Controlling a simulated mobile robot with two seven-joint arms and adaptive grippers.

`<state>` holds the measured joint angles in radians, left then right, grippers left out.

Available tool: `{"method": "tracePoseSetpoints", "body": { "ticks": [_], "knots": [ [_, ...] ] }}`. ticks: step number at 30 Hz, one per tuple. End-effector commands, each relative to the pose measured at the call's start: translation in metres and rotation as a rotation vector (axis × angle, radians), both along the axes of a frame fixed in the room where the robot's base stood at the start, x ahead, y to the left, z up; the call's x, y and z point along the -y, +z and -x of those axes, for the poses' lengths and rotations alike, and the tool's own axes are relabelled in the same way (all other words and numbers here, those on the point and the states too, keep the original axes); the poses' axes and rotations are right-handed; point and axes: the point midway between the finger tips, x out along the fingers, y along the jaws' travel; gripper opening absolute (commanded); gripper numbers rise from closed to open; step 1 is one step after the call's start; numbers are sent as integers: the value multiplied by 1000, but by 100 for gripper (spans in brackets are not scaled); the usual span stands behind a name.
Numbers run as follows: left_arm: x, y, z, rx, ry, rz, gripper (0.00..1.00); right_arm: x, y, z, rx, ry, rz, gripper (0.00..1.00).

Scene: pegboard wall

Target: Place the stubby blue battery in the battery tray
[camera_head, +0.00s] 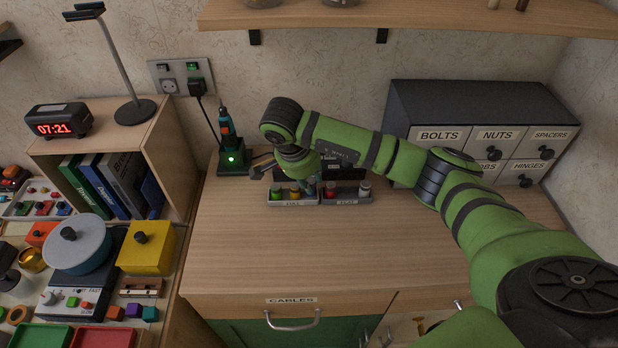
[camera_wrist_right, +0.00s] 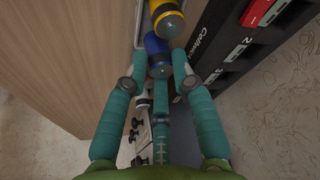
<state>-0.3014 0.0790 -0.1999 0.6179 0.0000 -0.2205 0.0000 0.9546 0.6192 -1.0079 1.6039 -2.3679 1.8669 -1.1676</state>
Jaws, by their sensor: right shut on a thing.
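My right gripper (camera_wrist_right: 159,70) has three teal fingers closed around a blue battery (camera_wrist_right: 157,52), seen end-on with a metal tip. A yellow-ended battery (camera_wrist_right: 167,18) is just beyond it in the wrist view. In the head view my right gripper (camera_head: 311,186) reaches down at the right end of the left battery tray (camera_head: 292,203), beside a green-topped and a yellow battery. The hand partly hides the blue battery there, and I cannot tell whether it touches the tray floor. My left gripper is out of view.
A second small tray labelled FLAT (camera_head: 347,202) holds red and pale batteries close on the right. A black box (camera_wrist_right: 225,55) stands right behind the trays. The drawer cabinet (camera_head: 480,115) is at the back right. The front bench top (camera_head: 320,250) is clear.

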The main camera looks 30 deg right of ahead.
Motion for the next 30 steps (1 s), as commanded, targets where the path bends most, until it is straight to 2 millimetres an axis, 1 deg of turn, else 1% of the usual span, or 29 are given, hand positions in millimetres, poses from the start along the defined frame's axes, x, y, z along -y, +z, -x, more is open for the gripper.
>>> {"method": "tracePoseSetpoints", "body": {
  "ticks": [1, 3, 11, 15, 16, 17, 25, 29, 30],
  "knots": [
    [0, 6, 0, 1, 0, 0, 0, -1, -4, 1, -3, 0, -1, 0],
    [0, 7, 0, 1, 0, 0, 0, 0, -10, 0, 0, 0, -1, 0],
    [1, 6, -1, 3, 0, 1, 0, 0, -13, 0, 3, 1, -1, 0],
    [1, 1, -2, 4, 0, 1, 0, 0, -18, 0, 3, 1, -1, 0],
    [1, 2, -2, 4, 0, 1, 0, 0, -17, 0, 3, 1, -1, 34],
    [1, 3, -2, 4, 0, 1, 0, 0, -16, 0, 3, 1, -1, 36],
    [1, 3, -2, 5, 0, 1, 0, 0, -16, 0, 2, 1, -1, 36],
    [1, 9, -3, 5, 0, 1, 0, 0, -10, 0, 2, 0, -2, 36],
    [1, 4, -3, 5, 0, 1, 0, -2, -9, -1, 4, 2, -2, 36]
  ]
}}
